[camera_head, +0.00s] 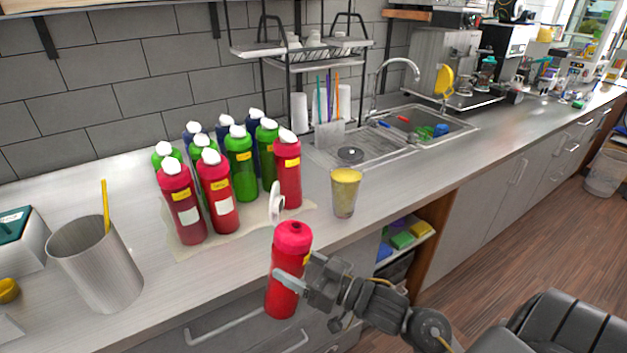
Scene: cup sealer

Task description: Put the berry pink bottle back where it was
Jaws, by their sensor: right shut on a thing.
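A pinkish-red bottle (291,241), which I take to be the berry pink one, is in my right gripper (293,277). The gripper is shut around its middle and holds it nearly upright in front of the counter's front edge. Its top is red, with no white cap showing. A white cap-like piece (276,201) stands at the right part of a beige mat (187,245). On the mat are several red bottles (217,190), green bottles (241,164) and dark blue ones, with white caps. My left gripper is not in view.
A cup with yellow contents (345,192) stands right of the mat. A grey metal container (97,263) with a yellow stick stands at the left. A sink (428,127) and rack lie behind to the right. Bare counter shows in front of the mat.

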